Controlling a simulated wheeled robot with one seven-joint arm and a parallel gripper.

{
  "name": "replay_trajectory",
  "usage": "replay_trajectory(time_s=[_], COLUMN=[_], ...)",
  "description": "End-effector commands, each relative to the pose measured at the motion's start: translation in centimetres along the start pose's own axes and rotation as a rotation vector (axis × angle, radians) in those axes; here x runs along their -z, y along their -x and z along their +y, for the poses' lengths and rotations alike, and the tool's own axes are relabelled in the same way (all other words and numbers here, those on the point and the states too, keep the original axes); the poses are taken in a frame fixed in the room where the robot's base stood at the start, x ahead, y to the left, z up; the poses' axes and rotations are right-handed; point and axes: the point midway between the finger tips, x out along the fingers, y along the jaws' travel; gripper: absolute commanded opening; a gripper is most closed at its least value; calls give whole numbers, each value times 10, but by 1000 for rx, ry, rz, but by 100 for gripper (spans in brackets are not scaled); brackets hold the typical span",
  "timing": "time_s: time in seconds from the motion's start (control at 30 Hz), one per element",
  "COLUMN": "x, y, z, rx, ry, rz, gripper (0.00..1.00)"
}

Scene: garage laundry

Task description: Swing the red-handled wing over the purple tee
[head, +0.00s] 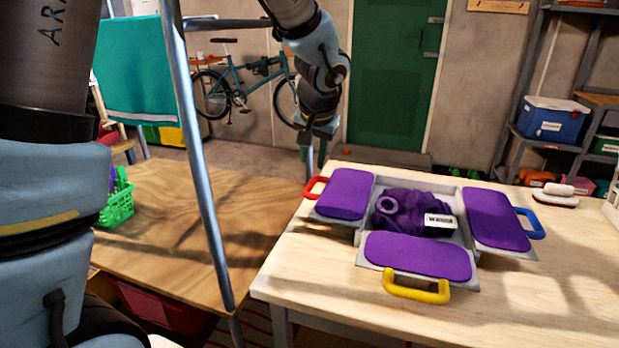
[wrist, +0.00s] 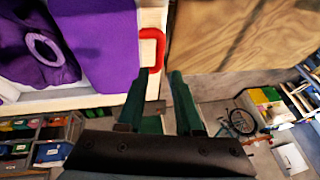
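The red handle (head: 316,187) sits on the outer edge of the left purple-padded wing (head: 345,194), which lies folded out flat. The purple tee (head: 397,213) lies bunched in the middle of the folding board, with a white label on it. In the wrist view, the red handle (wrist: 153,47) is just beyond my fingertips, and the tee's neck ring (wrist: 45,48) shows at left. My gripper (wrist: 160,75) is open and empty, with its green fingers apart. In the head view my gripper (head: 310,160) hangs behind the red handle; its fingers are partly hidden by its body.
The right wing has a blue handle (head: 533,223) and the front wing a yellow handle (head: 417,290); both lie out flat. A metal rack post (head: 200,160) stands left of the table (head: 310,270). A green basket (head: 118,205) is on the wooden surface at left.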

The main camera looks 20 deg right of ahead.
Motion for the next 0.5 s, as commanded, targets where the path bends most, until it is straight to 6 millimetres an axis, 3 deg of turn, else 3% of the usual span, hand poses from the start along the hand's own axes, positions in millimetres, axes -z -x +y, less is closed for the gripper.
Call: replay_trajectory(time_s=[0.3,0.5], x=[-1,0], y=[-58,-85], z=[0,0], rx=[1,0], ry=[-3,-2], rz=[-5,-2], gripper=[35,35])
